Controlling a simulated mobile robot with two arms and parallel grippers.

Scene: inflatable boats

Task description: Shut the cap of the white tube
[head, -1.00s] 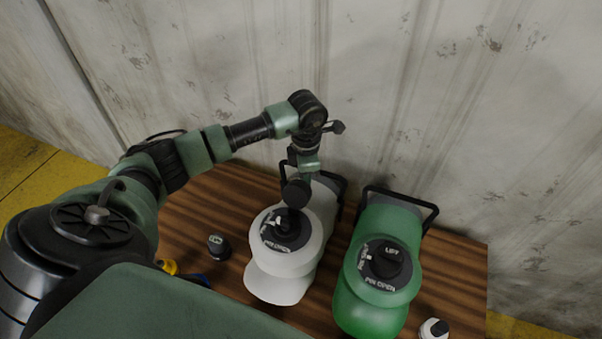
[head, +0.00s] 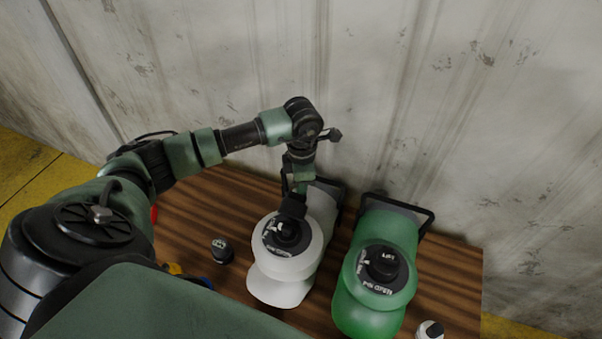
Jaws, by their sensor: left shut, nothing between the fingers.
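The white tube (head: 283,290) lies on a wooden table, beside a green tube. Its black round cap (head: 286,233) sits on the upper face of the tube, with white lettering on the ring around it. My left gripper (head: 290,214) comes down from above over this cap. It is shut and empty, with its tip at the cap's far side; whether it touches the cap I cannot tell. The gripper hides part of the cap, so how far the cap is shut is not clear. My right gripper is not in view.
The green tube (head: 368,311) with its own black cap (head: 383,262) lies close on the right. A loose dark cap (head: 222,250) stands left of the white tube. A small white and black piece (head: 430,330) is at the front right. A stained wall (head: 440,110) rises behind the wooden table (head: 450,290).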

